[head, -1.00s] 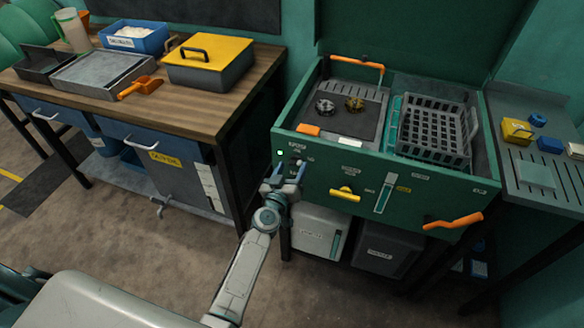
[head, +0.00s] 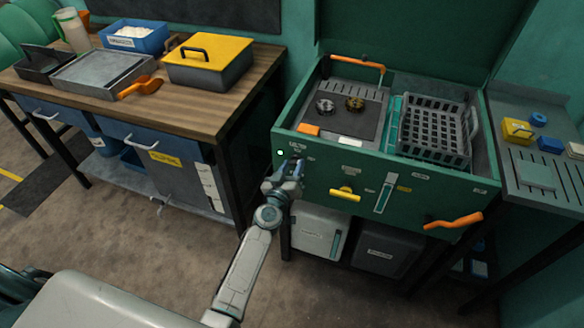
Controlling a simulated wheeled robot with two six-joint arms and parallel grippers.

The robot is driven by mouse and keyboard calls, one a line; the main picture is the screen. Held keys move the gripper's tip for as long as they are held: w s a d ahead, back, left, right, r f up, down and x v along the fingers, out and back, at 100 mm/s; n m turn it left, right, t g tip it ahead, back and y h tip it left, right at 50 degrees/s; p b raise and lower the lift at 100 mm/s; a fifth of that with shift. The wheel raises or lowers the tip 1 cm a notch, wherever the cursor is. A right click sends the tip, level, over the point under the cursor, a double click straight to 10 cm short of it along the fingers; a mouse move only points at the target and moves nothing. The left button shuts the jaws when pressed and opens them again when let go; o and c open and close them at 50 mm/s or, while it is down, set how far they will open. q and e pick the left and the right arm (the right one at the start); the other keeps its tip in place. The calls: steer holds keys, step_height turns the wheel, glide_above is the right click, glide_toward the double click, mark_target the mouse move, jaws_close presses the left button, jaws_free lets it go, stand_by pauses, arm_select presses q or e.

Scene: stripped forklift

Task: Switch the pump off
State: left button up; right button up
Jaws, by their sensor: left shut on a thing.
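The green washing unit (head: 330,180) stands at the right with its lid up. Its front panel carries a small lit lamp (head: 280,153) at the upper left, which looks pale green to white. My left gripper (head: 290,168) is at the panel's left part, just below and right of the lamp. Its fingers are shut on a small switch there, which they mostly hide. Which way the switch points cannot be seen. My right gripper is out of view.
A yellow handle (head: 345,194), a level gauge (head: 384,195) and an orange lever (head: 453,221) sit on the panel further right. A wooden bench (head: 205,112) stands left.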

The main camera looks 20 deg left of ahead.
arm_select(q)
steer(key=n, duration=0.6)
steer(key=shift+a+f, duration=0.1)
steer(key=n, duration=0.4)
steer(key=shift+f+n, duration=0.15)
steer(key=shift+n, duration=1.45)
steer(key=o, duration=1)
steer(key=s+b, duration=0.1)
steer(key=s, duration=1)
steer(key=shift+a, duration=0.2)
steer(key=shift+w, duration=0.1)
